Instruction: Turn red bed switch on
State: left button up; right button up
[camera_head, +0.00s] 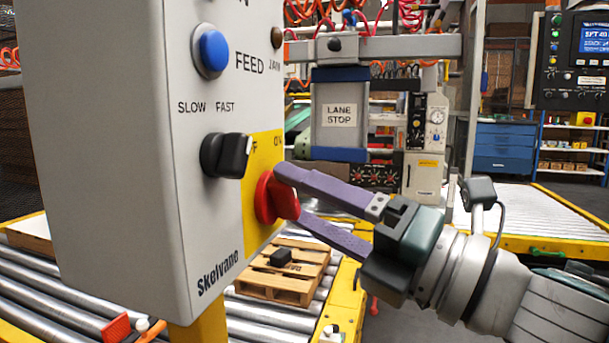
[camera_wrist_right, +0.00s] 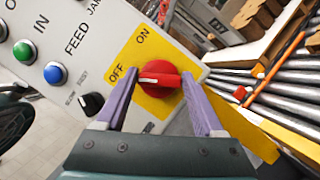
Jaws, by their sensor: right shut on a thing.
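The red switch (camera_head: 264,198) is a round red knob with a raised grip bar, on a yellow plate (camera_head: 266,150) marked OFF and ON. In the right wrist view the knob (camera_wrist_right: 160,84) has a white line on its bar, which points left toward the OFF label (camera_wrist_right: 116,75). My right gripper (camera_head: 288,194) reaches in from the right with its two purple fingers at the knob. In the right wrist view the fingers (camera_wrist_right: 158,82) are on either side of the bar, shut on it. My left gripper is not in view.
The grey control box (camera_head: 120,130) also carries a blue FEED button (camera_head: 211,51) and a black SLOW/FAST knob (camera_head: 226,155). Behind are a roller conveyor with a wooden pallet (camera_head: 262,285) and a LANE STOP unit (camera_head: 340,130).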

jog(key=m+h+p, duration=0.1)
jog(key=m+p, duration=0.2)
jog(key=p, duration=0.1)
jog(key=m+g+h+p, duration=0.1)
jog(key=m+p, duration=0.3)
jog(key=p, duration=0.1)
jog(key=r+m+h+p, duration=0.1)
jog(key=m+p, duration=0.2)
jog(key=p, duration=0.2)
jog(key=shift+m+g, duration=0.3)
jog(key=shift+g, duration=0.1)
jog(key=shift+f+m+g+h+p, duration=0.1)
jog(key=shift+m+g+h+p, duration=0.35)
jog(key=shift+m+p, duration=0.45)
jog(key=shift+f+m+g+p, duration=0.1)
jog(key=shift+m+g+p, duration=0.4)
jog(key=shift+m, duration=0.3)
jog(key=o, duration=1.4)
jog(key=shift+f, duration=0.1)
